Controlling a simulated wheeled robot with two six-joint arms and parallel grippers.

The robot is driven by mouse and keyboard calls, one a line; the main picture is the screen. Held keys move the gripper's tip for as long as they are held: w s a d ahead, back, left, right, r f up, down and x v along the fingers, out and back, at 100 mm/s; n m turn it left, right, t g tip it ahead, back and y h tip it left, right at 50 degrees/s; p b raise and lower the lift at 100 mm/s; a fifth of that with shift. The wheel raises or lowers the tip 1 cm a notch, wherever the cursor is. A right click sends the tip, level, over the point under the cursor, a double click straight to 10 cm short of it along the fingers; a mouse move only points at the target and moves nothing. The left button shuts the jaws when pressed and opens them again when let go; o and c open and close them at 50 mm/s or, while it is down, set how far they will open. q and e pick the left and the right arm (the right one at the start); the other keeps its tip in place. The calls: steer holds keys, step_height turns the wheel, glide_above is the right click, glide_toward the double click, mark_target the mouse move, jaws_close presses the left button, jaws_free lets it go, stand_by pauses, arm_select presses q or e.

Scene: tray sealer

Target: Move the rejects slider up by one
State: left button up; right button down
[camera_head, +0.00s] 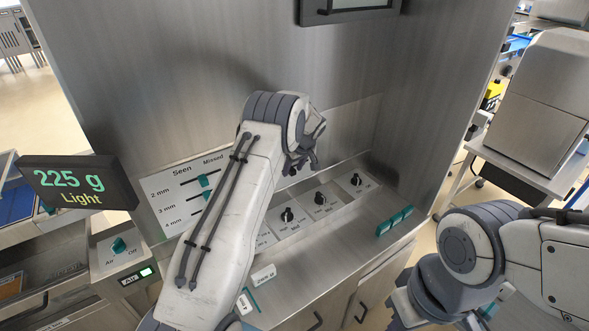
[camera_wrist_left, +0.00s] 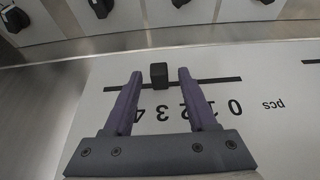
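In the left wrist view, a small black slider knob (camera_wrist_left: 158,75) sits on a dark straight slot in a white panel. The panel has upside-down numbers running from 0 to 4 and the word "pcs". The knob stands near the 3, though the fingers hide part of the scale. My left gripper (camera_wrist_left: 157,76) is open, one purple finger on each side of the knob, with a visible gap on both sides. In the head view my left gripper (camera_head: 303,160) is close to the steel machine wall, and the arm hides this slider. My right gripper is out of view.
Black rotary knobs (camera_head: 287,214) stand on the sloped panel beside my left gripper. A "Seen / Missed" slider panel (camera_head: 172,200) is left of the arm. A display (camera_head: 78,183) reads 225 g, Light.

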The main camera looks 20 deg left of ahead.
arm_select(q)
steer(key=b+v, duration=0.3)
steer(key=v, duration=0.7)
steer(key=shift+d+r, duration=0.15)
steer(key=shift+r, duration=0.05)
steer(key=shift+s, duration=0.15)
